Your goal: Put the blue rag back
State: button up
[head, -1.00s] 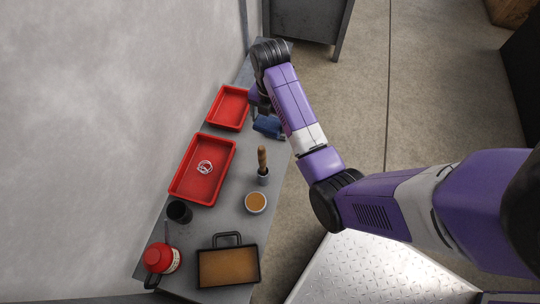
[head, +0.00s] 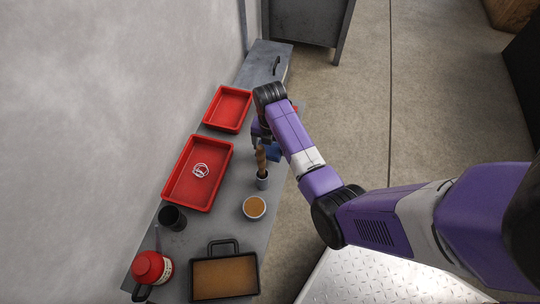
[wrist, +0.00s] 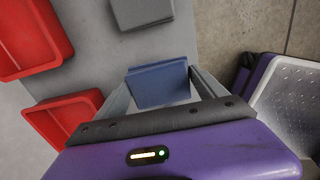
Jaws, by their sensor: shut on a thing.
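The blue rag (wrist: 160,84) is a folded block between the two grey fingers of my gripper (wrist: 165,88) in the wrist view. The gripper is shut on it. In the head view, part of the rag (head: 273,153) shows below my wrist, beside the brush with a wooden handle (head: 261,158). My arm hides the rest of it and most of the gripper (head: 262,134). I cannot tell whether the rag touches the table.
A small red tray (head: 245,91) and a larger red tray (head: 211,204) lie along the wall. A grey block (wrist: 142,12) shows in the wrist view.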

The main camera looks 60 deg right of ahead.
aim_at(270, 153)
jog(key=shift+f+b, duration=0.95)
jog(key=shift+f, duration=1.3)
jog(key=shift+f, duration=0.1)
jog(key=o, duration=1.3)
jog(key=shift+c, duration=0.2)
notch_tip(270, 153, up, 12)
jog(key=p, duration=0.5)
